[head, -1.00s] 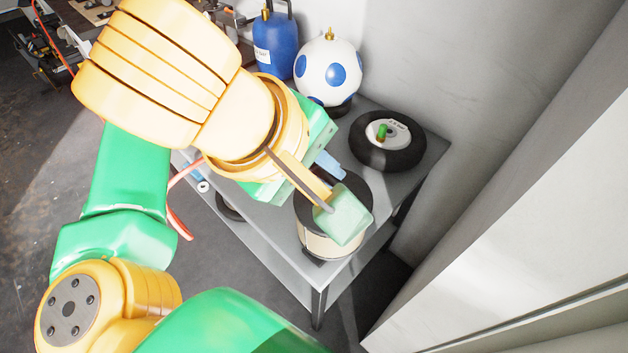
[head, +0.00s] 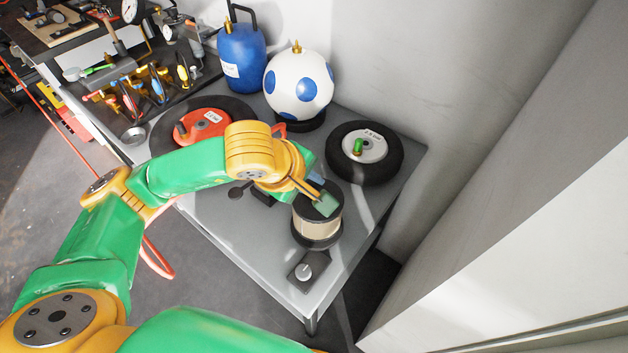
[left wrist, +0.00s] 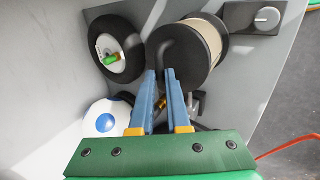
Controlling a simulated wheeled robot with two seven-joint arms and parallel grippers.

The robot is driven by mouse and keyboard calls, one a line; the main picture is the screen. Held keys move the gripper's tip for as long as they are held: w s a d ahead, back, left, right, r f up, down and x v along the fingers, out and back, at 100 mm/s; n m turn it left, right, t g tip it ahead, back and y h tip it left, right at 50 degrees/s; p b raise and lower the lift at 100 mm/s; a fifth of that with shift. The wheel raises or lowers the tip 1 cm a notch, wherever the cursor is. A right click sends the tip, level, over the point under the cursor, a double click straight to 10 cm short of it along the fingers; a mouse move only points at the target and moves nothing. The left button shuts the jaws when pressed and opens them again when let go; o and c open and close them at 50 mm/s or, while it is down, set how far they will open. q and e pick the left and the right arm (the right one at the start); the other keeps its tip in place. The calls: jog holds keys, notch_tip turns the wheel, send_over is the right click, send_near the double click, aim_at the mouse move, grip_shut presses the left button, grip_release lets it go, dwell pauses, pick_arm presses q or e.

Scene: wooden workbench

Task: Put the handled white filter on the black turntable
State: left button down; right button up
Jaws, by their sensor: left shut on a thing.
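The white filter (head: 317,222) is a cream drum with a black top, standing upright near the front right of the grey table. My left gripper (head: 319,201) is shut on it at the top; the handle itself is mostly hidden by the fingers. In the left wrist view the filter's black top (left wrist: 182,52) lies at the tips of my blue fingers (left wrist: 160,74). The black turntable (head: 317,243) shows as a dark rim under the drum. I cannot tell whether the filter rests on it or hangs just above. My right gripper is out of view.
A knob on a black plate (head: 307,272) sits at the near corner. A black wheel (head: 388,172), a blue-spotted white ball (head: 298,85), a blue canister (head: 243,62) and a red object (head: 203,125) stand behind. A wall rises to the right.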

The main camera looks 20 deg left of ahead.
pick_arm(q)
jog(key=shift+s+f, duration=0.2)
jog(key=shift+f, duration=0.55)
jog(key=c, duration=0.9)
grip_release()
jog(key=shift+w, duration=0.1)
jog(key=v, duration=1.2)
jog(key=shift+d, duration=0.1)
